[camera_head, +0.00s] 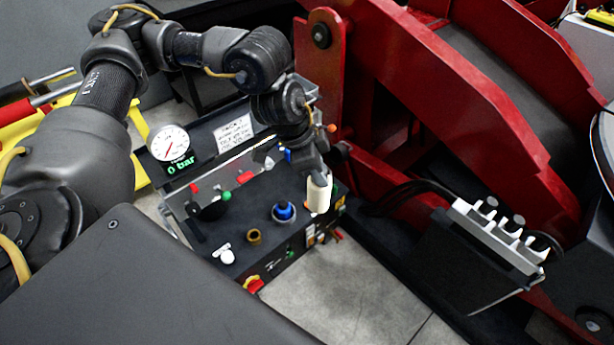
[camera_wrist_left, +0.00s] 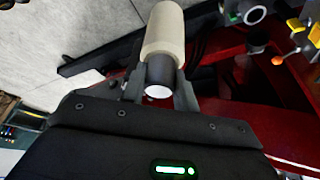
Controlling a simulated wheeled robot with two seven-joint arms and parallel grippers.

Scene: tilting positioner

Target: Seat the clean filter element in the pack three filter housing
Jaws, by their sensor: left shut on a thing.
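The filter element is a cream-white cylinder (camera_head: 319,194), held upright or nearly so over the right end of the dark hydraulic pack (camera_head: 238,200). It also shows in the left wrist view (camera_wrist_left: 164,32), with a dark end piece toward the gripper. My left gripper (camera_head: 317,174) is shut on its upper end; the fingers also show in the left wrist view (camera_wrist_left: 164,82). The pack top carries a blue fitting (camera_head: 284,210), a brass ring (camera_head: 254,236) and a dark round part (camera_head: 213,210). I cannot tell which is the filter housing. My right gripper is not in view.
A pressure gauge (camera_head: 168,142) above a 0 bar display and a label plate (camera_head: 234,130) stand at the pack's back. Red steel framework (camera_head: 440,90) rises close behind and right. A lever valve block (camera_head: 500,238) stands at right. Grey floor (camera_head: 345,290) is clear in front.

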